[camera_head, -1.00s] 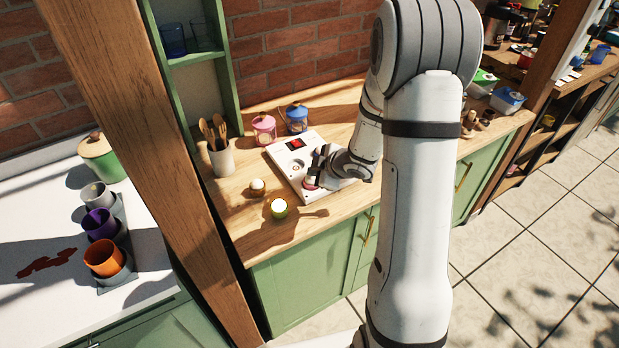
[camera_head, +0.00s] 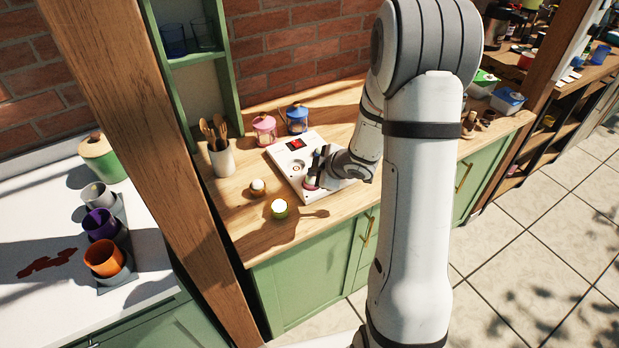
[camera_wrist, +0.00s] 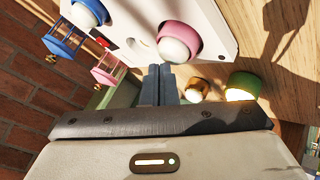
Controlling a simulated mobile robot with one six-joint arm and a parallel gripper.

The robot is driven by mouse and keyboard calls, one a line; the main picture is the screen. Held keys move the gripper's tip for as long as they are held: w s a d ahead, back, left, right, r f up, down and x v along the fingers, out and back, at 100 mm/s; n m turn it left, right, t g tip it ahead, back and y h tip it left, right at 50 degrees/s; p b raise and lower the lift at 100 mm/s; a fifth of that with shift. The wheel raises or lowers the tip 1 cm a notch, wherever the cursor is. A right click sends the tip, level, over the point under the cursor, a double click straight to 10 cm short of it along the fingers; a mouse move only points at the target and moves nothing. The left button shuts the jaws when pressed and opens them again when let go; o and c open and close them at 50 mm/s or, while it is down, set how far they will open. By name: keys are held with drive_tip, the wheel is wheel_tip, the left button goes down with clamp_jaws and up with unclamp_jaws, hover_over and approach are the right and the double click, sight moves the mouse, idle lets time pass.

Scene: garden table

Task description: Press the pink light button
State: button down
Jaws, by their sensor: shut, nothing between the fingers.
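The pink light button (camera_wrist: 178,42) is a pink ring with a white dome, set on a white panel (camera_wrist: 217,22). In the head view the pink button (camera_head: 311,184) shows small at the panel's (camera_head: 284,155) front side. My gripper (camera_wrist: 160,70) is shut and empty, with its dark fingertips at the lower edge of the pink button in the wrist view. I cannot tell whether they touch it. In the head view my gripper (camera_head: 314,168) is over the panel, just above the pink button. A blue button (camera_wrist: 88,10) with a white dome is also on the panel.
A pink lantern (camera_head: 264,129) and a blue lantern (camera_head: 297,119) stand behind the panel. A utensil pot (camera_head: 221,158) is to its left. A brown-based white dome (camera_head: 258,187) and a green one with a bright top (camera_head: 279,208) stand in front, near a wooden spoon (camera_head: 314,213).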

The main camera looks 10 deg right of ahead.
drive_tip(key=shift+f, duration=0.15)
idle(0.4)
drive_tip(key=shift+f+b, duration=0.3)
drive_tip(key=shift+b, duration=0.05)
drive_tip(key=shift+r, duration=0.1)
drive_tip(key=shift+r+p, duration=0.3)
drive_tip(key=shift+p, duration=0.15)
drive_tip(key=shift+r, duration=0.1)
wheel_tip(320, 180, up, 6)
drive_tip(key=p, duration=0.6)
